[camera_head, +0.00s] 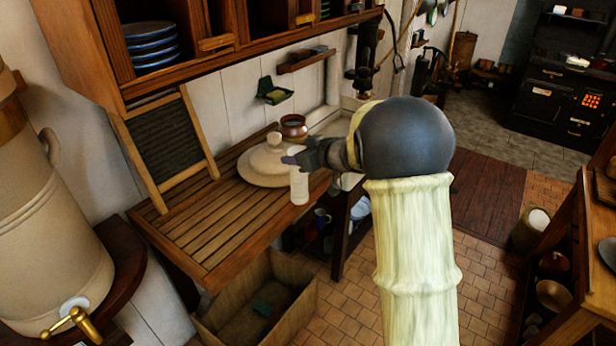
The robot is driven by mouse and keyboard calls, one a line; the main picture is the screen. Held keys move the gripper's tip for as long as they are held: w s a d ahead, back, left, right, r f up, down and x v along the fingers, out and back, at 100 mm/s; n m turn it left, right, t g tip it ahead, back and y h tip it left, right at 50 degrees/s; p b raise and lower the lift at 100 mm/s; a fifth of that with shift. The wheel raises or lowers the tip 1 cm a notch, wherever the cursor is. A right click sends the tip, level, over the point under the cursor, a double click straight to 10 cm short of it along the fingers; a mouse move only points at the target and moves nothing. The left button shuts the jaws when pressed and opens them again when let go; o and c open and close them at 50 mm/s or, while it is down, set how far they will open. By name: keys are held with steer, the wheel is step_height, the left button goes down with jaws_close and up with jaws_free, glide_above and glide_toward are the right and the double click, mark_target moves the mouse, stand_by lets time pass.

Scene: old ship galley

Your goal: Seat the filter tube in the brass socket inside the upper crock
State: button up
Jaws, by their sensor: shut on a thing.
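The filter tube (299,189) is a short white cylinder. It hangs upright below my gripper (297,163), which is shut on its upper end. The tube shows at the front right edge of the slatted wooden board, and I cannot tell its height above it. A tall cream stoneware crock (45,235) with a brass-handled tap stands at the left edge, far from my gripper. Its top is cut off by the frame, so its inside and the brass socket are hidden.
A round pale lid (262,172) lies on the slatted board (205,235), behind my gripper, with a brown pot (294,127) beyond it. An open wooden crate (230,312) stands below. Shelves (200,55) overhang the board.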

steer(key=s+a+r+n+g+y+p, duration=0.1)
steer(key=s+a+r+n+g+p, duration=0.1)
steer(key=r, duration=0.8)
steer(key=s+a+r+n+g+y+p, duration=0.2)
steer(key=s+r+n, duration=0.1)
steer(key=r, duration=0.7)
steer(key=s+a+r+n+g+y+p, duration=0.1)
steer(key=s+r+n+g, duration=0.15)
steer(key=r, duration=0.75)
steer(key=s+d+r+m+p, duration=0.1)
steer(key=s+r, duration=0.3)
steer(key=r, duration=0.4)
steer(key=s+d+r+m+t+p, duration=0.1)
steer(key=s+r+p, duration=0.2)
steer(key=s+r, duration=0.2)
steer(key=s+d+r+m+t+p, duration=0.1)
steer(key=s+r, duration=0.3)
steer(key=r, duration=0.7)
steer(key=shift+s+d+r+h+p, duration=0.2)
steer(key=shift+h+p, duration=0.1)
steer(key=shift+p, duration=0.2)
steer(key=shift+a, duration=0.1)
